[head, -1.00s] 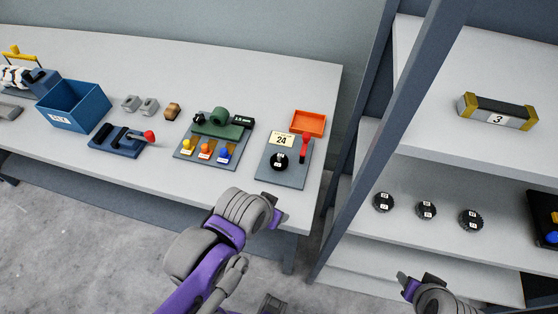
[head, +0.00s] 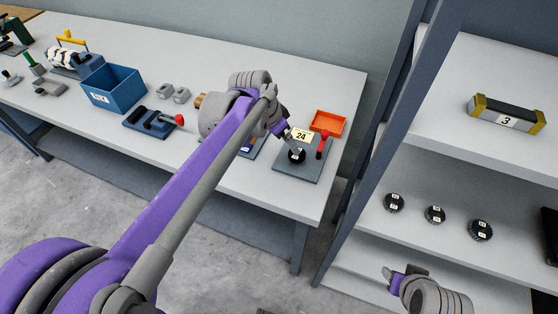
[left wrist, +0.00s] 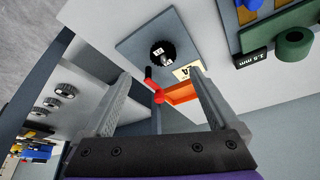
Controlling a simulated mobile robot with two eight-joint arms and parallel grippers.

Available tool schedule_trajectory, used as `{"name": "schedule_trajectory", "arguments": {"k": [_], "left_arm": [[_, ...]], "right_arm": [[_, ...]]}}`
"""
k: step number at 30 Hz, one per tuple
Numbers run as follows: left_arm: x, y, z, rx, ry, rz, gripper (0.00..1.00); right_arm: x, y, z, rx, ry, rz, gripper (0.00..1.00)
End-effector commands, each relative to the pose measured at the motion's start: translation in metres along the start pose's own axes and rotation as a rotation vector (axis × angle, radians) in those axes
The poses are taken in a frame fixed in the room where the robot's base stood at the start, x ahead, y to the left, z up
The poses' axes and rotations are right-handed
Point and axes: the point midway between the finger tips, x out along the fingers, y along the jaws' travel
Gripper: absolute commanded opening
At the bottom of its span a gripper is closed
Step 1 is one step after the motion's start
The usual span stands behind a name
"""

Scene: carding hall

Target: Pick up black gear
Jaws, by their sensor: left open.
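A black gear (head: 297,156) with small white labels lies on a grey plate (head: 312,171) near the right end of the table. My left gripper (head: 290,137) is just above and beside this gear, apart from it as far as I can tell. In the left wrist view the gear (left wrist: 161,54) shows beyond the spread, empty fingers of my left gripper (left wrist: 162,76). Three more black gears (head: 394,202) (head: 435,215) (head: 480,230) lie in a row on the shelf. My right gripper (head: 404,273) is low in front of the shelf; its jaw gap is unclear.
A red-knobbed lever (head: 322,143), a "24" card (head: 302,135) and an orange tray (head: 328,122) are close to the gear. A blue bin (head: 112,88) stands further left. A rack post (head: 390,130) rises right of the table.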

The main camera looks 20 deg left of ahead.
Motion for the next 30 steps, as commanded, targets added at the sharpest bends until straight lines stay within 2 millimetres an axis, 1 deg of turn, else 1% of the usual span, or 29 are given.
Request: {"name": "schedule_trajectory", "arguments": {"k": [1,4,12,17,20,25,27,30], "left_arm": [[0.002,-0.004,-0.005,0.013,0.001,0.006,0.94],[0.009,-0.006,-0.009,0.026,0.001,0.012,0.94],[0.051,-0.005,-0.009,0.027,0.001,0.012,0.94],[0.061,-0.005,-0.009,0.025,0.002,0.011,0.94],[0.072,-0.004,-0.011,0.026,0.002,0.011,0.94],[0.099,-0.004,-0.014,0.026,0.002,0.011,0.94],[0.106,-0.003,-0.013,0.025,0.002,0.01,0.94],[0.111,-0.003,-0.013,0.025,0.002,0.01,0.94]], "right_arm": [[0.0,0.0,0.0,0.0,0.0,0.0,0.5],[0.001,0.0,0.0,0.0,0.0,0.0,0.5],[0.003,0.0,0.003,0.0,-0.003,0.0,0.5],[0.004,0.0,0.003,0.0,-0.003,0.0,0.5],[0.003,0.0,0.003,0.0,-0.002,0.0,0.5],[0.003,0.0,0.003,0.0,-0.002,0.0,0.5],[0.003,0.0,0.003,0.0,-0.002,0.0,0.5],[0.003,0.0,0.003,0.0,-0.002,0.0,0.5]]}}
